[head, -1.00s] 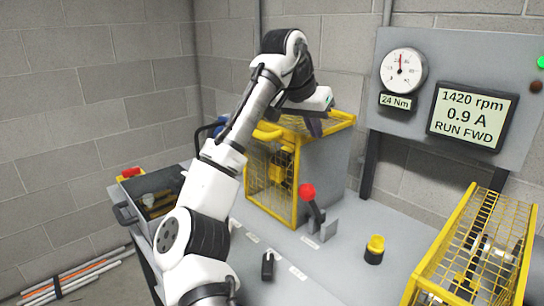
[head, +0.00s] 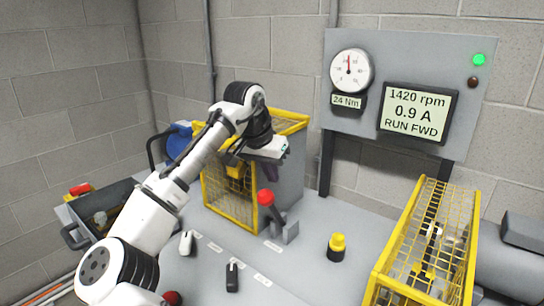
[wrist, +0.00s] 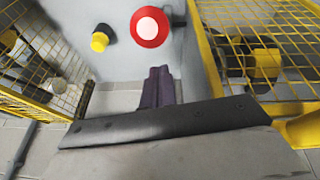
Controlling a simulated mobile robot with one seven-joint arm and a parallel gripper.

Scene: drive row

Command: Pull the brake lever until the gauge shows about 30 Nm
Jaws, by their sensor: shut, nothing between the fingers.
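The brake lever has a red ball knob (head: 265,197) on a dark stem and stands on the bench, leaning left. From above, the red knob (wrist: 150,27) shows in the wrist view, beyond my fingers. My gripper (head: 270,173) is shut and empty, above the knob and apart from it. Its dark purple fingertips (wrist: 157,78) lie together in the wrist view. The round gauge (head: 351,70) on the grey panel has a red needle pointing nearly straight up. Its readout (head: 347,101) shows 24 Nm.
A yellow mesh guard (head: 228,190) stands just behind and left of the lever. Another yellow cage (head: 420,245) is at the right. A yellow-topped button (head: 337,245) and small black switch (head: 232,276) sit on the bench. The display (head: 418,112) reads 1420 rpm, 0.9 A, RUN FWD.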

